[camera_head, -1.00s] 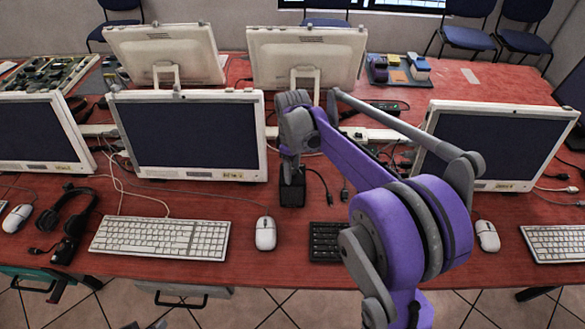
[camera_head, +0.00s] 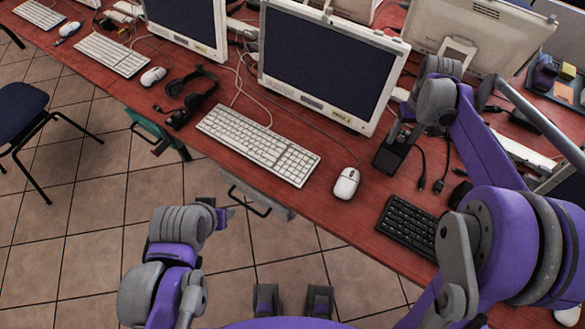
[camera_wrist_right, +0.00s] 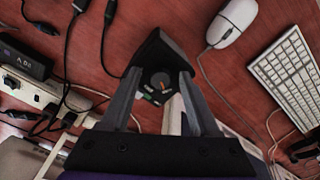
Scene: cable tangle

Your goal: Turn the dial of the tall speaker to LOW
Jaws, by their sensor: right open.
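The speaker, a small black box (camera_head: 388,160), stands on the red desk right of the white mouse. In the right wrist view, its dark round dial (camera_wrist_right: 160,81) has a small orange mark, with green and white labels beside it, too small to read. My right gripper (camera_head: 402,132) is above the speaker, pointing down. Its open fingers (camera_wrist_right: 159,76) lie on either side of the dial in the wrist view; I cannot tell whether they touch it. My left arm (camera_head: 180,235) is at the lower left over the floor, away from the speaker; its fingers cannot be made out.
A white mouse (camera_head: 346,183) and white keyboard (camera_head: 258,143) lie left of the speaker, a black keyboard (camera_head: 408,224) in front. A monitor (camera_head: 332,62) stands behind. Loose black cables (camera_head: 422,165) lie right of the speaker. Headphones (camera_head: 192,92) lie farther left.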

